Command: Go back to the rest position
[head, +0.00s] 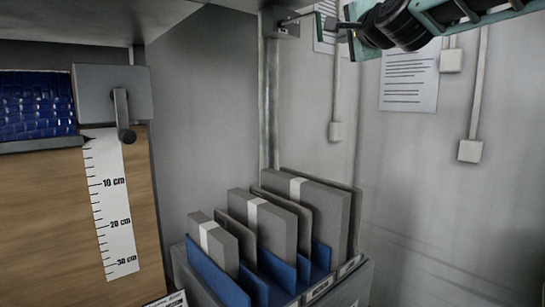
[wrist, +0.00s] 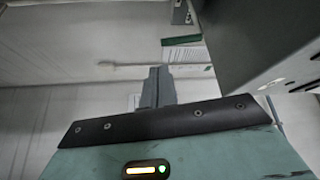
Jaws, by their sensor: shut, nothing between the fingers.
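My gripper (wrist: 157,75) shows in the wrist view as two grey fingers pressed together, with nothing seen between them. In the head view my gripper (head: 331,24) is at the top, at the end of my teal and black arm, which comes in from the upper right. It is high up, close to a grey wall box (head: 281,22) with a thin rod. From this view I cannot tell whether it touches the rod.
Below stands a tray (head: 345,287) with blue dividers and several grey upright boxes. A paper sheet (head: 409,80) hangs on the wall.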

